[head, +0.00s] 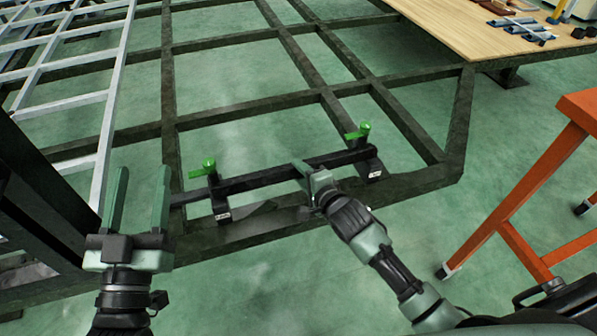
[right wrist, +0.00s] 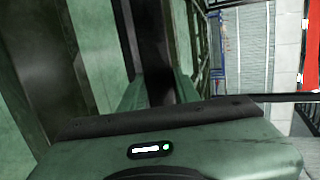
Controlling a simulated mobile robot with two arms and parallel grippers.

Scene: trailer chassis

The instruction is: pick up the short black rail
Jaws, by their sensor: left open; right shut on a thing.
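The short black rail (head: 262,179) lies across the front of the dark chassis frame, between two black brackets with green clamps. In the right wrist view the dark rail (right wrist: 154,45) runs between the fingers. My left gripper (head: 143,172) is open and empty, its fingers pointing away from me, left of the rail's left end. Whether the rail touches its brackets is unclear.
The dark chassis frame (head: 270,228) spreads across the green floor. A pale metal ladder-like frame (head: 85,100) lies at left. A wooden table top (head: 470,30) with small parts is at back right. An orange stand (head: 505,215) is at right, near my right arm.

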